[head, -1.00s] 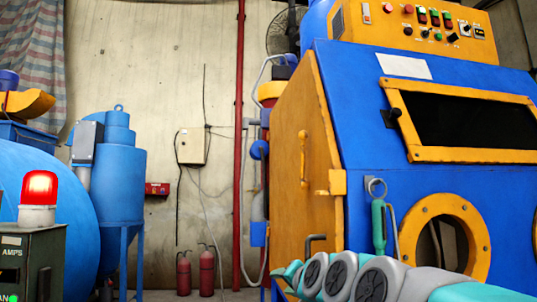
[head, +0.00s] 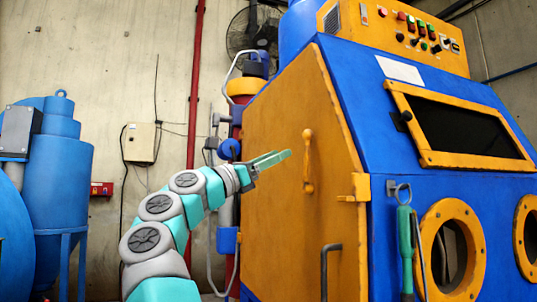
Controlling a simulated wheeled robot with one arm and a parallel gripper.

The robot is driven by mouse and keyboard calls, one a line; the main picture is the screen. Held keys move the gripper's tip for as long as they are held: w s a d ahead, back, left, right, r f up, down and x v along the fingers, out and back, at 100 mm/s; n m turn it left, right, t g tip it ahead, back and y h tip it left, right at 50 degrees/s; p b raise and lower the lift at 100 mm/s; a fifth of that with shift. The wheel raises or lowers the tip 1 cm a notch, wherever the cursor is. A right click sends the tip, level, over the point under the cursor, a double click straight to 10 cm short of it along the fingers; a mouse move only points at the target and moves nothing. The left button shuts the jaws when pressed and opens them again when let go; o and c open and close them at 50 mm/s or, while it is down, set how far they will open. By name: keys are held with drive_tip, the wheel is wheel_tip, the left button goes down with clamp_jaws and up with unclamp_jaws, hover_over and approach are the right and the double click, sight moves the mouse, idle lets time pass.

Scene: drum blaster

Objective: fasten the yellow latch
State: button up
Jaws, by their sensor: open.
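A yellow latch bracket (head: 355,188) sits on the right edge of the yellow door (head: 275,225), where the door meets the blue cabinet front. A long yellow lever handle (head: 308,162) stands upright on the door to the left of the bracket. My gripper (head: 272,160) is in front of the door's upper left part, pointing right, with its green fingers a short way left of the lever in the picture. It is open and holds nothing. The fingers overlap in this view, and whether they touch the door cannot be told. The door looks closed.
A dark bent handle (head: 326,265) sticks out low on the door. A green tool (head: 405,240) hangs from a ring on the cabinet front, beside a round yellow port (head: 452,255). A red pipe (head: 195,100) and blue tanks (head: 55,170) stand at left.

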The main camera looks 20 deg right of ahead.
sight(307, 162)
drive_tip(key=d+r+m+g+p, duration=0.1)
drive_tip(key=d+p, duration=0.2)
drive_tip(key=d, duration=0.4)
drive_tip(key=shift+w+r+y, duration=0.2)
drive_tip(key=shift+w+y, duration=0.1)
drive_tip(key=shift+w, duration=0.05)
clamp_jaws()
drive_tip(key=shift+a, duration=0.1)
idle(1.2)
